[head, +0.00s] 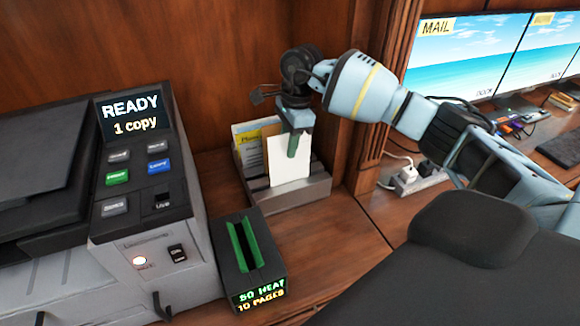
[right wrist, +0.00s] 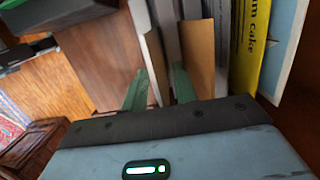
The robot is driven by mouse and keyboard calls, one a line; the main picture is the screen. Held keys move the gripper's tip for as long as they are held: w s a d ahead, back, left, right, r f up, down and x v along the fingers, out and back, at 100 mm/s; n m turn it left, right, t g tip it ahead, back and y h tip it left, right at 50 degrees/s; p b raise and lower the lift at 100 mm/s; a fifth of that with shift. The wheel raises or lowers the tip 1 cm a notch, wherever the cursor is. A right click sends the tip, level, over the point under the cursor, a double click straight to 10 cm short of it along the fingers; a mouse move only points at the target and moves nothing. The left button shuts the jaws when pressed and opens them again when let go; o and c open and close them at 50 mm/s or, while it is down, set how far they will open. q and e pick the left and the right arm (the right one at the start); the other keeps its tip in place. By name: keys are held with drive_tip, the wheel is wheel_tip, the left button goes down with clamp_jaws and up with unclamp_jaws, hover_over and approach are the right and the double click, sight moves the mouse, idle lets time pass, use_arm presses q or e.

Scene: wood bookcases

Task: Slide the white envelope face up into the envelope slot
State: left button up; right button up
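A plain white sheet, which looks like the white envelope (head: 289,165), stands upright at the front of a grey slotted rack (head: 292,194). My right gripper (head: 294,140) reaches down over its top, with one green finger in front of the white face. In the right wrist view, the two green fingers (right wrist: 160,88) are apart, with a thin upright sheet edge (right wrist: 151,55) between them, near the left finger. I cannot tell whether a finger touches it. No slot carries a readable envelope label. My left gripper is not in view.
Yellow and tan papers (head: 250,140) stand behind in the rack. A black box with a green slot (head: 243,245) sits in front. A printer (head: 150,240) is at left, and a wood post (head: 375,110) and power strip (head: 412,180) are at right.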

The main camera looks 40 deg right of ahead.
drive_tip(key=shift+f, duration=0.25)
idle(0.3)
clamp_jaws()
